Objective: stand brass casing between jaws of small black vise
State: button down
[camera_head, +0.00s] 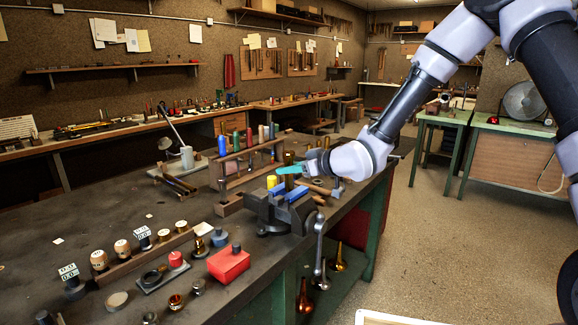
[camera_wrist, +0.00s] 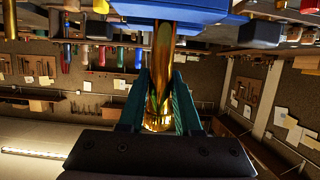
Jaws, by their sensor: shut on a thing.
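The small black vise (camera_head: 262,208) stands at the bench's edge, with blue jaw faces (camera_head: 294,194) on top. The brass casing (camera_head: 289,158) is in my gripper (camera_head: 288,170), roughly upright above the jaws. In the wrist view my gripper's teal fingers (camera_wrist: 159,105) are shut on the brass casing (camera_wrist: 164,65), one on each side. Its far end meets the edge of the blue vise part (camera_wrist: 185,9). That end is hidden, so I cannot tell how far it sits between the jaws.
A red box (camera_head: 229,264) and several small round parts lie at the front left. A lamp (camera_head: 186,158) stands to the left. Open floor (camera_head: 440,235) lies to the right of the bench.

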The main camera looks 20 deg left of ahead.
aim_at(292, 182)
jog(key=shift+f, duration=1)
jog(key=shift+f, duration=0.2)
dwell(0.6)
jog(key=shift+f, duration=1.15)
jog(key=shift+r, duration=0.2)
jog(key=shift+r, duration=0.85)
jog(key=shift+f, duration=0.15)
dwell(1.2)
jog(key=shift+f, duration=0.85)
jog(key=shift+r, duration=0.1)
